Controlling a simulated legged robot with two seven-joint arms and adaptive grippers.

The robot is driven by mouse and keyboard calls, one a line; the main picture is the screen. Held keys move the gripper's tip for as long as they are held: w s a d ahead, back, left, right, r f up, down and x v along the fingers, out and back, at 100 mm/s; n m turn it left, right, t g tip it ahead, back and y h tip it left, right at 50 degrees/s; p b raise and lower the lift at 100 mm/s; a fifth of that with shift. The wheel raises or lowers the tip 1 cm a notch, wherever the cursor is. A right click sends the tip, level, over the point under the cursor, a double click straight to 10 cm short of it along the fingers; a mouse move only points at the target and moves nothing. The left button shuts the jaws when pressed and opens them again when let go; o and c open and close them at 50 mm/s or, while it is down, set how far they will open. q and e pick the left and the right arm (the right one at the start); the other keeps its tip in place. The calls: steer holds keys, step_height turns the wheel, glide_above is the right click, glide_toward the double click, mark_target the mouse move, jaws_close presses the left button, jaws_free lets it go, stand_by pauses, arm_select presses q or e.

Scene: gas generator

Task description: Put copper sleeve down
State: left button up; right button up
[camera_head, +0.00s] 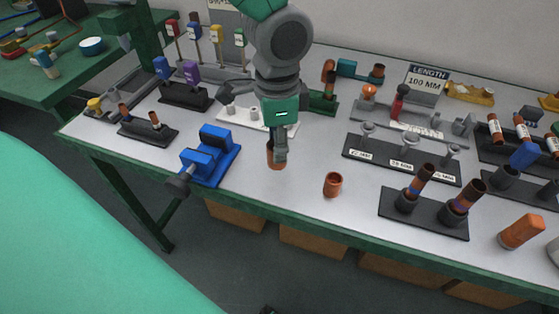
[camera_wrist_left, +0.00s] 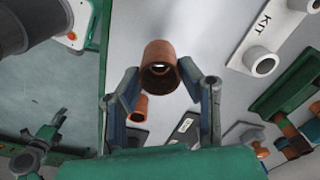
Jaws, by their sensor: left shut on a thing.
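My left gripper (camera_head: 279,150) is shut on a copper sleeve (camera_head: 271,155) over the front part of the grey table top, just right of the blue vise. In the left wrist view the held copper sleeve (camera_wrist_left: 161,58) sits between the two fingers, its open end facing the camera. Whether its far end touches the table I cannot tell. A second copper sleeve (camera_head: 333,185) stands upright on the table to the right; a copper piece also shows behind the fingers in the left wrist view (camera_wrist_left: 139,108). My right gripper is not in view.
The blue vise (camera_head: 209,154) stands close on the left. A black holder (camera_head: 424,212) with copper pieces is on the right. A white plate with pegs (camera_head: 258,118) lies behind the gripper. The table's green front edge (camera_head: 300,218) is near; bare table surrounds the standing sleeve.

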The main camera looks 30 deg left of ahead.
arm_select(q)
steer(key=shift+s+d+f, duration=0.1)
steer(key=shift+d+f, duration=0.15)
steer(key=shift+f, duration=0.05)
steer(key=f, duration=0.1)
steer(key=f+b, duration=0.1)
steer(key=f, duration=0.1)
steer(key=shift+d, duration=0.35)
steer(key=shift+a, duration=0.4)
steer(key=o, duration=1.2)
steer(key=shift+a, duration=0.15)
steer(key=shift+c, duration=0.2)
steer(key=shift+d, duration=0.2)
steer(key=shift+d+r, duration=0.2)
steer(key=shift+r, duration=0.05)
steer(key=r+p, duration=0.1)
steer(key=r, duration=0.2)
steer(key=r+p, duration=0.1)
steer(key=r, duration=0.3)
steer(key=r+p, duration=0.1)
steer(key=r, duration=0.2)
steer(key=shift+a+r, duration=0.25)
steer(key=shift+a, duration=0.05)
steer(key=shift+d+r, duration=0.2)
steer(key=shift+r, duration=0.4)
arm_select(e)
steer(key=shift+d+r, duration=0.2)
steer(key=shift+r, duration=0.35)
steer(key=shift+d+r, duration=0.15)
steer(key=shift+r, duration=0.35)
